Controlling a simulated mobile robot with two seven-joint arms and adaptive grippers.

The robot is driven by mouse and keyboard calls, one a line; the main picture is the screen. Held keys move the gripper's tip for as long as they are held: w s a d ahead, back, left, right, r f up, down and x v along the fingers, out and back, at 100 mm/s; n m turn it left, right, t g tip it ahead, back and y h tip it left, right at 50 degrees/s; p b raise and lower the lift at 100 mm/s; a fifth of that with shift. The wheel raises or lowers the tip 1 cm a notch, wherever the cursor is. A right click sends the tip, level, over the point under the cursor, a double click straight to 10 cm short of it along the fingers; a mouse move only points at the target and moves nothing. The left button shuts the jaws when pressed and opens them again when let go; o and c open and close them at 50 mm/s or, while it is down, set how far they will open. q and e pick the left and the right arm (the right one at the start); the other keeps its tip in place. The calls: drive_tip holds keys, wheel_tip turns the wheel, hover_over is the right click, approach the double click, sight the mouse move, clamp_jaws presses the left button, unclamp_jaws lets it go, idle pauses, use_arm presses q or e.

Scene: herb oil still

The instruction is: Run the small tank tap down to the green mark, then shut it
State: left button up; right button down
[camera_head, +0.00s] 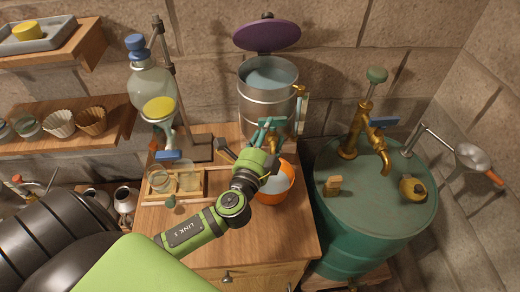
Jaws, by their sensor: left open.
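The small tank (267,104) is a metal pot with its purple lid (267,35) raised and pale liquid inside. A pale upright gauge strip (303,112) is on its right side; I cannot make out a green mark. The brass tap (274,144) is low on the tank's front, with a teal handle (268,124) above it. My left gripper (243,147) is open in front of the tank, just left of and below the tap. Its wrist hides part of the orange bowl (288,193) under the tap, which holds pale liquid. I cannot tell whether liquid is running. My right gripper is out of view.
A glass flask (151,92) on a stand and a wooden tray (152,198) with jars are left on the cabinet (290,238). A green drum (375,215) with a blue-handled brass tap (380,140) stands right. Shelves (62,133) are at upper left.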

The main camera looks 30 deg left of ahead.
use_arm(q)
drive_tip(key=v, duration=0.7)
drive_tip(key=shift+s, duration=0.2)
drive_tip(key=shift+c, duration=0.4)
idle(0.8)
